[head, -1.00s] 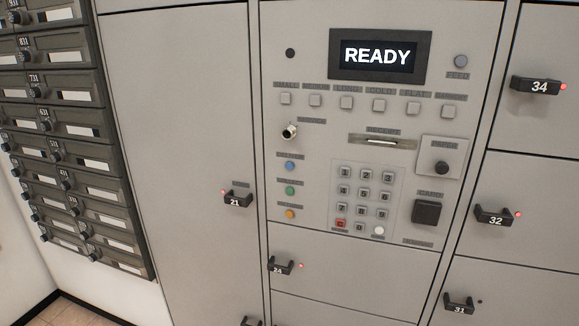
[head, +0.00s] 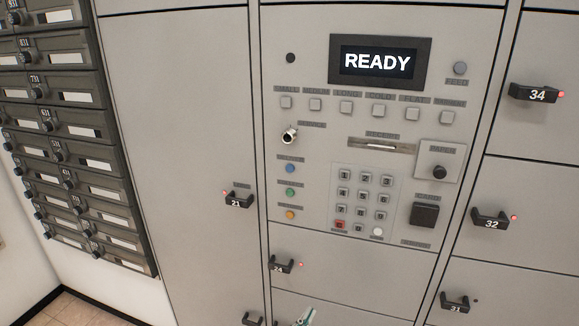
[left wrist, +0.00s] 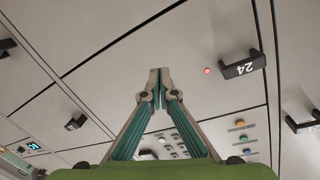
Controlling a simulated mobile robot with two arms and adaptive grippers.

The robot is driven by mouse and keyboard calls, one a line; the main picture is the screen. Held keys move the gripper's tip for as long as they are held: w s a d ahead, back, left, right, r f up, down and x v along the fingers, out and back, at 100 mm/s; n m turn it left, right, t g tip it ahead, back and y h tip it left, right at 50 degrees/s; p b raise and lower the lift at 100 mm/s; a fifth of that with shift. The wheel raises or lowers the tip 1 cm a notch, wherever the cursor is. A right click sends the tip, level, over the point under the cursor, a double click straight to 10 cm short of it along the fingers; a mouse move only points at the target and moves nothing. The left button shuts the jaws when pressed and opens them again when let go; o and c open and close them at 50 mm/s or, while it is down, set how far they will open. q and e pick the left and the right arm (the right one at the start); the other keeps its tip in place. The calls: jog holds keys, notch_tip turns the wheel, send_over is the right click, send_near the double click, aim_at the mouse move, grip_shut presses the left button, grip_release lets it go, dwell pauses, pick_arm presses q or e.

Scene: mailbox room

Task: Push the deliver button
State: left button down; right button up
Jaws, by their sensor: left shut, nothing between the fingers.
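The control panel (head: 330,130) has a blue button (head: 290,168), a green button (head: 290,192) and an orange button (head: 290,215) in a column at its left. Their labels are too blurred to read, so I cannot tell which is the deliver button. The same buttons show upside down in the left wrist view, with the orange one (left wrist: 240,123) uppermost. My left gripper (head: 306,316) shows only its tip at the bottom edge of the head view, below the panel. In the left wrist view it (left wrist: 159,74) is shut and empty, apart from the buttons. My right gripper is out of view.
The display (head: 378,61) reads READY. A keypad (head: 362,195) and a row of square buttons (head: 346,108) are on the panel. Dark mailboxes (head: 65,140) line the left.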

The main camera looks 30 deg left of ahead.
aim_at(285, 179)
pick_arm(q)
jog(key=s+a+r+t+y, duration=0.1)
jog(key=a+r+t+y, duration=0.1)
jog(key=r, duration=1.1)
jog(key=s+a+r+t+y+p, duration=0.1)
jog(key=a+r+t+y, duration=0.1)
jog(key=r, duration=1)
jog(key=s+a+r+t+y, duration=0.1)
jog(key=a+r+t+y, duration=0.2)
jog(key=r, duration=1)
jog(key=shift+a+r+t+p, duration=0.35)
jog(key=shift+a+t, duration=0.5)
jog(key=shift+t, duration=0.05)
jog(key=shift+w+a+b, duration=0.35)
jog(key=shift+w+b, duration=0.35)
jog(key=shift+w, duration=0.7)
jog(key=shift+w+a+b, duration=0.3)
jog(key=shift+w+b, duration=0.4)
jog(key=shift+w, duration=0.7)
jog(key=shift+w+a+b, duration=0.35)
jog(key=shift+w+b, duration=0.35)
jog(key=shift+w, duration=0.7)
jog(key=shift+w, duration=0.1)
